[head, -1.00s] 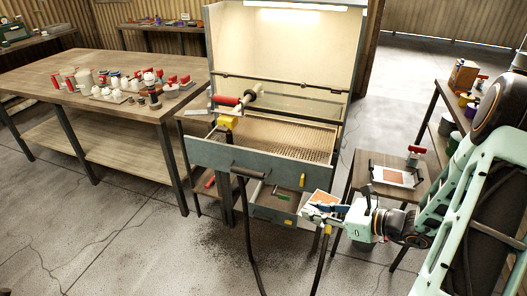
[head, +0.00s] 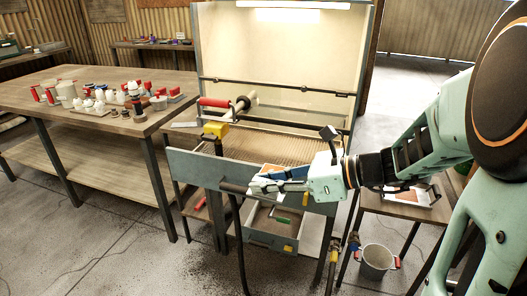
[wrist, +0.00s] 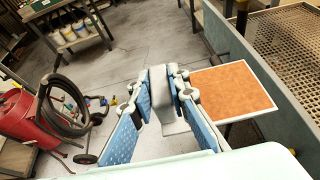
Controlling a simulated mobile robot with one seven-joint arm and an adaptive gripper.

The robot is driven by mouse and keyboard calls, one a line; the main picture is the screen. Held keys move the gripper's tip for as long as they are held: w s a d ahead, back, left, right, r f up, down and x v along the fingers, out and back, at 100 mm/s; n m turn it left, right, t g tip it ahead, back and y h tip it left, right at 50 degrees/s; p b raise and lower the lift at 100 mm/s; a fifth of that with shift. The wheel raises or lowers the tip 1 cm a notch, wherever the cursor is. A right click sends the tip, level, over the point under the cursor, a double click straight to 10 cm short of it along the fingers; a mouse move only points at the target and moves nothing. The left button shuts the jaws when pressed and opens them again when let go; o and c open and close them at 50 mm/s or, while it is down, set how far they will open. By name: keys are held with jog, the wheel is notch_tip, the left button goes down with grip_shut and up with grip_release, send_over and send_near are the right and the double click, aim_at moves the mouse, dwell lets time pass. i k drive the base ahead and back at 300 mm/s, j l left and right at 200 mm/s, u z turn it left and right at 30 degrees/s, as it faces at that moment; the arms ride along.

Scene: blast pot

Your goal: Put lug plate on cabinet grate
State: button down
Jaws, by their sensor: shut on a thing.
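The lug plate (wrist: 230,90) is a flat square with a rust-orange face and a pale border. My gripper (wrist: 168,90) is shut on its grey lug, and the plate sticks out to the right of the fingers in the wrist view. In the head view my gripper (head: 258,186) is at the cabinet's front wall, with the plate (head: 270,168) partly hidden behind the fingers. The cabinet grate (head: 232,146) is a perforated floor inside the open blast cabinet, just beyond the plate. The grate (wrist: 290,40) also shows at the upper right of the wrist view.
The cabinet's front wall (head: 190,165) stands between my gripper and part of the grate. A red-handled blast nozzle (head: 225,103) sits at the cabinet's left side. An open drawer (head: 272,228) is below. A side table (head: 375,204) and a bucket (head: 376,262) stand right.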

aim_at(264, 159)
jog(key=i, duration=1.15)
